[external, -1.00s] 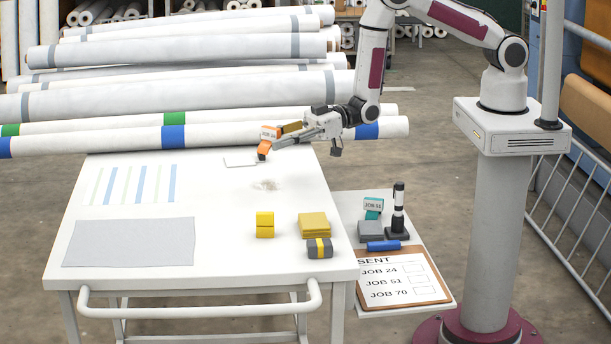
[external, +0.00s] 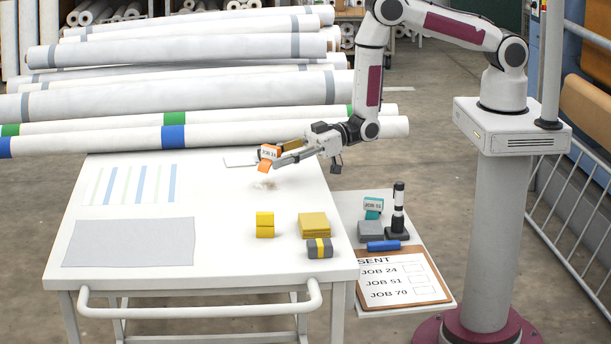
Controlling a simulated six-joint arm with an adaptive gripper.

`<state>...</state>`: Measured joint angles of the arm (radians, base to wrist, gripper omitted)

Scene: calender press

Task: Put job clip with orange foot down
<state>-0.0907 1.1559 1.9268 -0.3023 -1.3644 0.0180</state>
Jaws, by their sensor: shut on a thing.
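The job clip with the orange foot (external: 267,160) has a white label on its top and is held near the back right of the white table (external: 215,180). My gripper (external: 279,154) is shut on this orange clip. The clip appears to be a little above the tabletop, tilted, with its foot pointing down; the exact gap is hard to tell. A second job clip with a teal foot (external: 373,208) stands on the side shelf (external: 438,297), labelled JOB 51.
Yellow blocks (external: 265,225), a yellow pad stack (external: 314,224) and a grey block with a yellow band (external: 320,248) sit at the table's right. A grey sheet (external: 130,242) lies front left. The shelf holds a clipboard (external: 400,300), blue marker (external: 384,246), grey block (external: 370,231) and black-and-white stand (external: 398,215).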

